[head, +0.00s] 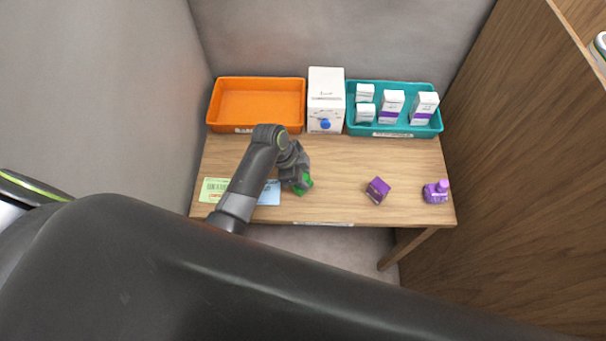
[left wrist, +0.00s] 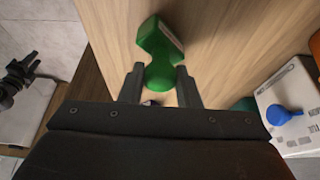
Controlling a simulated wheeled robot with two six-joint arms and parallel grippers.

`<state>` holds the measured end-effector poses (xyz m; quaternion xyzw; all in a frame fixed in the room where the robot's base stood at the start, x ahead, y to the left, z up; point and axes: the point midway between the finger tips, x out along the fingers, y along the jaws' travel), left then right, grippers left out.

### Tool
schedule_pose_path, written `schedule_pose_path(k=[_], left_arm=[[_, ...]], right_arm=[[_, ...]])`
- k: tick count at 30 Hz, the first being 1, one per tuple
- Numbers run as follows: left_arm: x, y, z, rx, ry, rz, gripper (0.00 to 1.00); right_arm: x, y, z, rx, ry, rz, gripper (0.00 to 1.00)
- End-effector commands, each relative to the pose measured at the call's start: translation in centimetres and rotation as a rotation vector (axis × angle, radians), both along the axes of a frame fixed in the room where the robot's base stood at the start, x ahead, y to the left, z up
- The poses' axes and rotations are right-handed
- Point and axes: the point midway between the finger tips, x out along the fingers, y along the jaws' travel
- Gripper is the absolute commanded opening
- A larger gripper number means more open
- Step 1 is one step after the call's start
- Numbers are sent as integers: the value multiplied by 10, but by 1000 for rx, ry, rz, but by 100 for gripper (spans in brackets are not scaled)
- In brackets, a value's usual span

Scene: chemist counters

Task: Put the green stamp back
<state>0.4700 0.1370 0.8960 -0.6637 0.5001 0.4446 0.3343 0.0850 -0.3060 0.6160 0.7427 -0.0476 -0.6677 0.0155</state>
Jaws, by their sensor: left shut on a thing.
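The green stamp (head: 305,184) is in my left gripper (head: 297,180), over the front middle of the table. In the left wrist view the stamp (left wrist: 159,55) is between the two fingers of my left gripper (left wrist: 160,85), which is shut on it. The stamp is waisted, with a pale label on one side. In the head view the gripper hides part of it. A dark green thing (left wrist: 243,104), partly hidden, shows beside the gripper in the left wrist view.
A purple box (head: 377,190) and a purple stamp (head: 436,192) stand on the right. Green (head: 213,190) and blue (head: 270,193) cards lie front left. An orange tray (head: 212,103), white dispenser (head: 326,95) and teal tray with white boxes (head: 353,125) line the back.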

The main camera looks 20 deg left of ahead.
Motion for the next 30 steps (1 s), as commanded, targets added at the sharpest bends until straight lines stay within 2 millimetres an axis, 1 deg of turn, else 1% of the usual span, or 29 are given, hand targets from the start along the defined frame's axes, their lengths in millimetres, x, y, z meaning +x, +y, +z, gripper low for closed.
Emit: schedule_pose_path(k=[7, 11, 12, 16, 24, 28, 30], left_arm=[[0, 0, -1, 0, -1, 0, 15], [0, 0, -4, 0, 0, 0, 15], [0, 0, -3, 0, 0, 0, 35], [0, 0, -3, 0, 0, 0, 52], [0, 0, -2, 0, -1, 0, 52], [0, 2, 3, 1, -3, 1, 52], [0, 5, 9, 1, -4, 2, 52]], right_arm=[[0, 0, 0, 0, 0, 0, 36], [0, 0, -2, 0, 0, 0, 36], [0, 0, -1, 0, -1, 0, 36], [1, 0, -1, 0, -1, 0, 36], [0, 0, -1, 0, 0, 0, 36], [0, 0, -1, 0, 0, 0, 36], [0, 0, -1, 0, 0, 0, 36]])
